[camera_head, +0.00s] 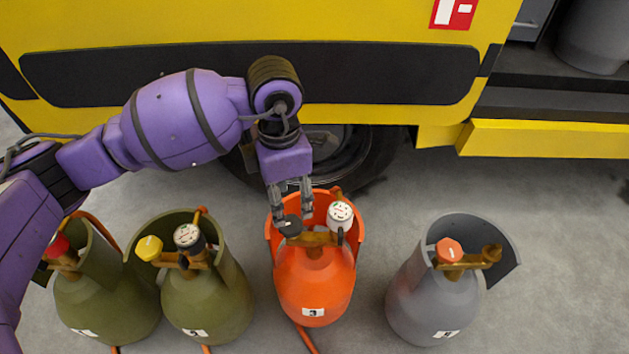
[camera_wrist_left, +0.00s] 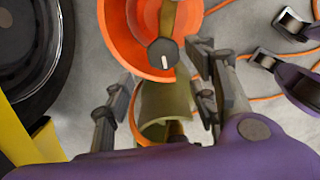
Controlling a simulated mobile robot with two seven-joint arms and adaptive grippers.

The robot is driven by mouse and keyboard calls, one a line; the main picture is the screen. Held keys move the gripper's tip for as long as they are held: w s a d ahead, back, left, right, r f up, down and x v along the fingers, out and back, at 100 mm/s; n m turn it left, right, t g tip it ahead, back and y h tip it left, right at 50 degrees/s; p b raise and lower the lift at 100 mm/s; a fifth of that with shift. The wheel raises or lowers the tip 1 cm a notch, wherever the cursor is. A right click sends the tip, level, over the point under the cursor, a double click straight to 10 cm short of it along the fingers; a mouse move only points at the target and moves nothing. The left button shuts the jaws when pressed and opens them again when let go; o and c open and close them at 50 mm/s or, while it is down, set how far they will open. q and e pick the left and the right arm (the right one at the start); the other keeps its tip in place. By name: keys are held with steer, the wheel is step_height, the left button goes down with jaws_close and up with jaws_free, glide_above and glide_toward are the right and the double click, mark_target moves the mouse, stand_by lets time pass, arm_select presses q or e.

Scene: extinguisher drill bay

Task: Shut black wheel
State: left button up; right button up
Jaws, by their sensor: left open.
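The black wheel (camera_head: 290,226) is a small knob on the left side of the brass valve atop the orange cylinder (camera_head: 315,280). In the left wrist view the black wheel (camera_wrist_left: 163,54) shows face-on with a white mark near its lower edge. My left gripper (camera_head: 292,206) is open, its fingers pointing down just above the wheel in the head view. In the left wrist view its fingertips (camera_wrist_left: 163,88) stand apart, with the wheel beyond and above the gap. I cannot tell whether a finger touches it. My right gripper (camera_wrist_left: 280,50) seems to show partly at the wrist view's right edge.
A white-faced gauge (camera_head: 340,212) and the orange collar (camera_head: 273,238) crowd the wheel. Olive cylinders with a yellow wheel (camera_head: 149,248) and a red wheel (camera_head: 57,246) stand left. A grey cylinder (camera_head: 430,300) with an orange-red wheel (camera_head: 449,250) stands right. A yellow vehicle (camera_head: 390,20) stands behind.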

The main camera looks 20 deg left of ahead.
mark_target(289, 221)
arm_select(q)
step_height(289, 221, down, 7)
steer(key=shift+r+b, duration=0.1)
steer(key=shift+b, duration=1.1)
steer(key=shift+f, duration=0.4)
arm_select(e)
steer(key=x, duration=0.2)
steer(key=shift+w+f, duration=0.2)
steer(key=shift+w, duration=0.2)
arm_select(q)
steer(key=c, duration=1.1)
steer(key=shift+r, duration=0.1)
arm_select(e)
steer(key=shift+s+d, duration=0.15)
steer(key=shift+s, duration=0.55)
